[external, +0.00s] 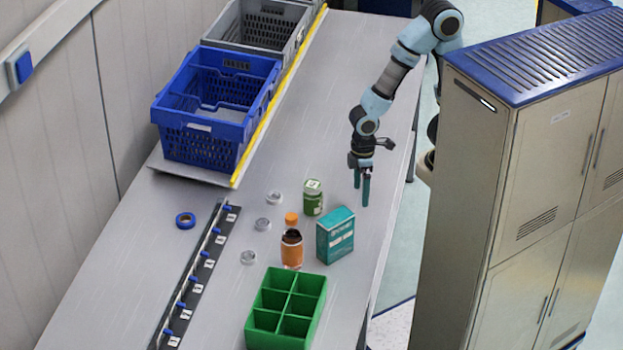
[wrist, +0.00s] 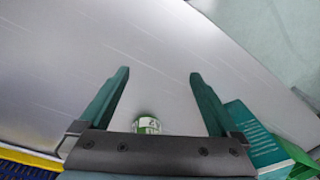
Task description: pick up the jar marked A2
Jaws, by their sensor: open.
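A green jar (external: 313,202) with a pale lid stands upright on the grey table in the external view. No marking on it is legible, so I cannot tell whether it reads A2. My gripper (external: 362,192) points down over the table to the right of the jar, apart from it. Its two green fingers are spread and nothing is between them. In the wrist view the jar's top (wrist: 147,124) shows at the lower middle, close to the gripper's palm bar and partly hidden by it. The fingertips (wrist: 158,74) extend past it over bare table.
A teal box (external: 335,236) stands near the jar and beside the right finger in the wrist view (wrist: 255,133). An orange-capped bottle (external: 291,248), metal lids (external: 262,224) and a green divided crate (external: 264,320) are nearby. A blue crate (external: 198,150) stands behind. Table beyond my gripper is clear.

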